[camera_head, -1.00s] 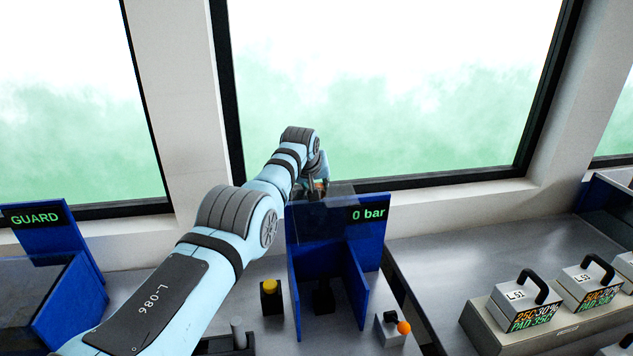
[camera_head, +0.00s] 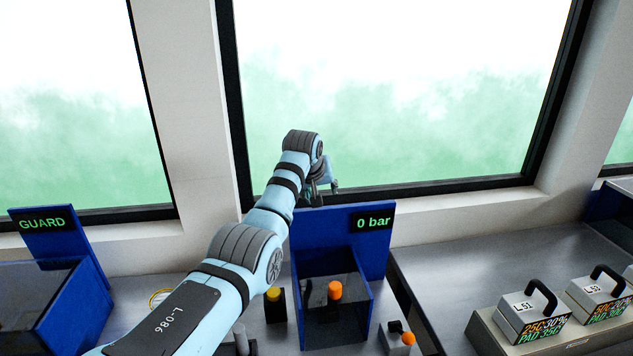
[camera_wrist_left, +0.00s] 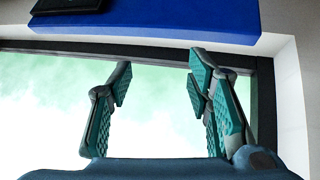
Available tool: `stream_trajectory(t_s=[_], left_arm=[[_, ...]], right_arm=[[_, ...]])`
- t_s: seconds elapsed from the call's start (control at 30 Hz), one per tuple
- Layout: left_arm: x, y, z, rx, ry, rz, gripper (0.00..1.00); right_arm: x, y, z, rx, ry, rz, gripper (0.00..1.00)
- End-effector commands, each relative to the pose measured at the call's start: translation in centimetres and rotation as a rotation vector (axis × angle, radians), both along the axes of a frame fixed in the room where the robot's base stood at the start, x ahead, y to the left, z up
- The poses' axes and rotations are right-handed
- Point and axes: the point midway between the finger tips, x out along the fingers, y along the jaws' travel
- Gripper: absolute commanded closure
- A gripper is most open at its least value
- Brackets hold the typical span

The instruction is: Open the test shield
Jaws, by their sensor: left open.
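The test station (camera_head: 378,248) is a blue box with a tall back panel reading "0 bar". Its smoky see-through shield (camera_head: 318,312) is down over the box between the blue side walls. An orange knob (camera_head: 335,290) shows at the shield; I cannot tell exactly where it is fixed. My left gripper (camera_head: 325,190) is above and behind the back panel, in front of the window, apart from the shield. In the left wrist view its fingers (camera_wrist_left: 160,80) are spread and empty, with blue panel at the top. My right gripper is not in view.
A yellow-topped button (camera_head: 273,294) stands left of the station, and a small box with an orange-knobbed lever (camera_head: 408,338) stands right. The blue GUARD station (camera_head: 75,262) is far left. Handled grey blocks (camera_head: 532,312) stand on the right bench.

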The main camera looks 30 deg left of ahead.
Motion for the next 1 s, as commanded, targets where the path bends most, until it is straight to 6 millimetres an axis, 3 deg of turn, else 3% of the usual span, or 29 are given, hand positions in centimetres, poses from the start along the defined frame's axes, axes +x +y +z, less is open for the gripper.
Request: stream_trajectory(t_s=[0.3, 0.4, 1.0], left_arm=[[-4.8, -1.1, 6.1, 0.0, -0.001, -0.001, 0.54], [-5.6, -1.3, 7.1, 0.0, 0.002, -0.001, 0.54], [-5.9, -1.4, 7.4, -0.001, 0.004, -0.001, 0.54]], right_arm=[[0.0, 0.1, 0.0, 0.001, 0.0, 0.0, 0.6], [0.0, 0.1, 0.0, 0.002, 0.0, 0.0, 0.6], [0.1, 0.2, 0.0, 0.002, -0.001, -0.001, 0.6]])
